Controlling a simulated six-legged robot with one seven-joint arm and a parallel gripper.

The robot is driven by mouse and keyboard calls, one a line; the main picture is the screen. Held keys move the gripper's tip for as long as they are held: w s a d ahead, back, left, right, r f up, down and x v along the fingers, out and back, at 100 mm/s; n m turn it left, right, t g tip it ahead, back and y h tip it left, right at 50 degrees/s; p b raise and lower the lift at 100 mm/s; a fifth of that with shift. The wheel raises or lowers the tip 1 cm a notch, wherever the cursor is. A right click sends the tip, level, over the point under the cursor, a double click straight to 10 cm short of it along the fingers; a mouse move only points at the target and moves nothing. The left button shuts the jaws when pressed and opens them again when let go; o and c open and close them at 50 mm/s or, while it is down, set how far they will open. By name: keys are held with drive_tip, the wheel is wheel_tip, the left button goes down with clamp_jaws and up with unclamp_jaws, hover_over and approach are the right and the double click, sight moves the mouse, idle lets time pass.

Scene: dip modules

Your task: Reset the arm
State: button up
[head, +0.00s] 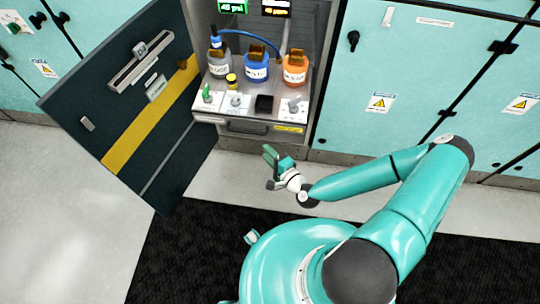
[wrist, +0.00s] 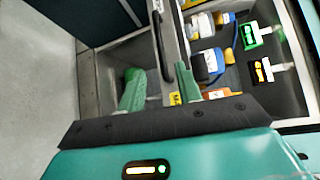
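My teal arm reaches from the right of the head view with its elbow raised. My gripper (head: 268,168) hangs in front of the open cabinet, in the picture just below its drawer. In the wrist view my gripper (wrist: 164,84) shows two green fingers set well apart, with nothing held between them. The drawer handle (wrist: 162,45) shows beyond the fingers there.
The dark cabinet door (head: 125,100) stands open at left. Teal cabinets (head: 425,70) line the right. Pale floor (head: 60,200) is clear.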

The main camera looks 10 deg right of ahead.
drive_tip(key=shift+f, duration=0.1)
idle(0.3)
drive_tip(key=d+r+n+g+h, duration=0.1)
drive_tip(key=d+n+g+h, duration=0.2)
drive_tip(key=d+n+g, duration=0.6)
drive_tip(key=d+r+n+h, duration=0.3)
drive_tip(key=d+r+h, duration=0.3)
drive_tip(key=r, duration=0.8)
drive_tip(key=s+r+h, duration=0.1)
drive_tip(key=s+r, duration=0.3)
drive_tip(key=r, duration=1.3)
drive_tip(key=s+a+r+n+y, duration=0.1)
drive_tip(key=s+a+r, duration=0.2)
drive_tip(key=s+r, duration=0.3)
drive_tip(key=s+a+r+y, duration=0.1)
drive_tip(key=s+a+r, duration=0.2)
drive_tip(key=s+r, duration=0.2)
drive_tip(key=shift+s+r+n, duration=0.35)
drive_tip(key=shift+s+n, duration=0.05)
drive_tip(key=shift+s, duration=0.55)
